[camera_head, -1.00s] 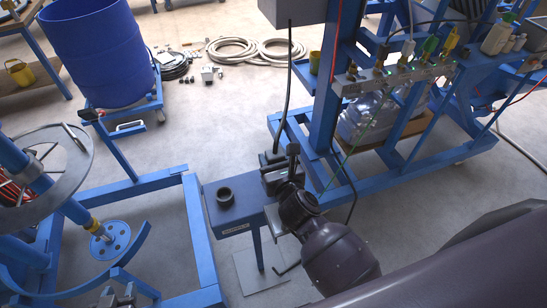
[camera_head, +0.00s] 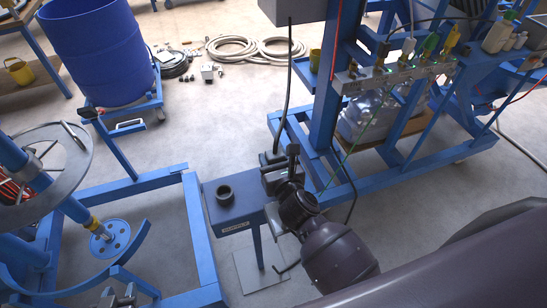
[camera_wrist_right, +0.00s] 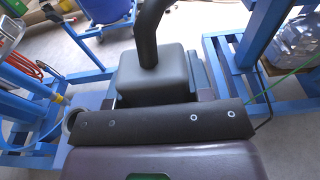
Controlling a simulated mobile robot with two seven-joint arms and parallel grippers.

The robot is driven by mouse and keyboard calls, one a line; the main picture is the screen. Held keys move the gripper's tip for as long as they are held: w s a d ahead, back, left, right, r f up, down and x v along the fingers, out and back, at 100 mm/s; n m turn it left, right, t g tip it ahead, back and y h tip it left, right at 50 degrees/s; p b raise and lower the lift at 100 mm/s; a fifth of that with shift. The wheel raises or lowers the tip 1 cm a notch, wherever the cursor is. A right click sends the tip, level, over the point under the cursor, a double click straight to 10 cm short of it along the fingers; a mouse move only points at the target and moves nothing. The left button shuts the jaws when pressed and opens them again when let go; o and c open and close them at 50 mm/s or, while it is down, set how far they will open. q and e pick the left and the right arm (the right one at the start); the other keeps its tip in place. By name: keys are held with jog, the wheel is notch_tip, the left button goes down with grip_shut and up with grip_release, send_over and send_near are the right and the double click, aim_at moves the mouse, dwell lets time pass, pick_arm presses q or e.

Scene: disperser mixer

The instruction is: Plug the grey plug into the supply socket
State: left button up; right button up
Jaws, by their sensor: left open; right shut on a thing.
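The grey plug (camera_wrist_right: 155,75) is a dark grey block with a thick dark cable rising from its top in the right wrist view. In the head view it is a small dark block (camera_head: 270,158) by the far end of a blue stand. My right gripper (camera_head: 284,170) is shut on it; the fingertips are mostly hidden behind the dark bar in the wrist view. I cannot tell the supply socket apart, nor whether the plug touches it. My left gripper (camera_head: 118,296) is open and empty at the bottom left edge of the head view.
A blue frame (camera_head: 201,245) and round disc machine stand left. A tall blue rack (camera_head: 323,110) with bottles stands close behind the right gripper. Hoses (camera_head: 232,48) lie on the far floor.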

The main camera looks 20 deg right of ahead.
aim_at(274, 149)
pick_arm(q)
jog(key=shift+w+f+b, duration=0.2)
jog(key=shift+f+b, duration=0.3)
pick_arm(e)
jog(key=shift+f, duration=0.7)
pick_arm(q)
jog(key=shift+s+f+b, duration=0.3)
jog(key=shift+f+b, duration=0.4)
jog(key=shift+f, duration=0.15)
pick_arm(e)
jog(key=shift+f, duration=1.05)
jog(key=o, duration=1.2)
pick_arm(q)
jog(key=shift+w+r, duration=0.1)
jog(key=shift+w, duration=0.1)
pick_arm(e)
jog(key=shift+o, duration=0.2)
